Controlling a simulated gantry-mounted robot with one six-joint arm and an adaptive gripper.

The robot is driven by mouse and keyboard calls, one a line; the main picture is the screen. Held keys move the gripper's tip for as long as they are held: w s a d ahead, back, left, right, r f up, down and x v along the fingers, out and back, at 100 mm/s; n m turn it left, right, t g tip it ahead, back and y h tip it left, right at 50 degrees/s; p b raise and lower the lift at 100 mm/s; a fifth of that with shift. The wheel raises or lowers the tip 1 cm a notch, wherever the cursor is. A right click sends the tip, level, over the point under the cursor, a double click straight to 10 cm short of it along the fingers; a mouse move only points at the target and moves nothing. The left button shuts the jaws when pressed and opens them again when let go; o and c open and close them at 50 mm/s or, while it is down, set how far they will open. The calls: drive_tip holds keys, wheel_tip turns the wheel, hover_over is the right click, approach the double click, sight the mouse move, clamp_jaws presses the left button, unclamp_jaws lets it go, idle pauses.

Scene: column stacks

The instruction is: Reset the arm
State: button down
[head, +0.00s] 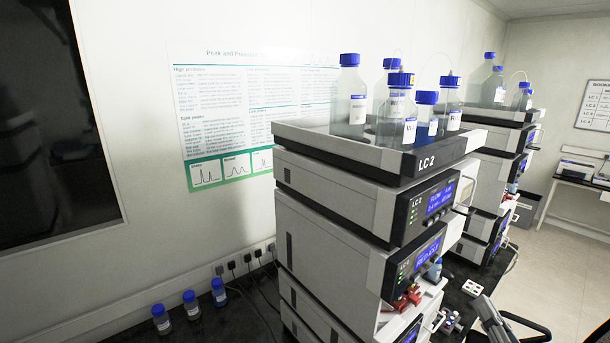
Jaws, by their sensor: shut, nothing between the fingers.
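My gripper (486,311) seems to be the dark grey, ribbed shape at the bottom edge, right of centre. Only its tip end shows, and the rest is cut off by the frame. It is shut, and I see nothing held in it. It appears in front of the dark bench, to the right of the LC 2 column stack (335,205). I cannot tell whether it touches anything.
Several blue-capped bottles (350,100) stand in the tray (310,138) on the stack. Three small blue-capped bottles (190,305) stand on the bench at lower left. A second stack (490,165) rises behind. Red fittings (403,302) jut out near the gripper. Open floor (560,255) lies right.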

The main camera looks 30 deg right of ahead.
drive_tip(key=w+a+f+n+y+p, duration=0.1)
drive_tip(key=w+a+f+n+y, duration=0.15)
drive_tip(key=a, duration=0.45)
drive_tip(key=w+a+f+n+g+y, duration=0.1)
drive_tip(key=w+a+n+y, duration=0.1)
drive_tip(key=w+a, duration=0.35)
drive_tip(key=w+a+f+n+y+p, duration=0.1)
drive_tip(key=w+a+f+n+y, duration=0.1)
drive_tip(key=a, duration=0.7)
drive_tip(key=s+a+f+n+g+y, duration=0.1)
drive_tip(key=s+a+f+n, duration=0.1)
drive_tip(key=a, duration=0.7)
drive_tip(key=s+a+f+n+g+y+p, duration=0.1)
drive_tip(key=a+f+n, duration=0.3)
drive_tip(key=a, duration=0.5)
drive_tip(key=shift+s+a+g+y, duration=0.35)
drive_tip(key=shift+s+g+y, duration=0.1)
drive_tip(key=shift+s, duration=0.15)
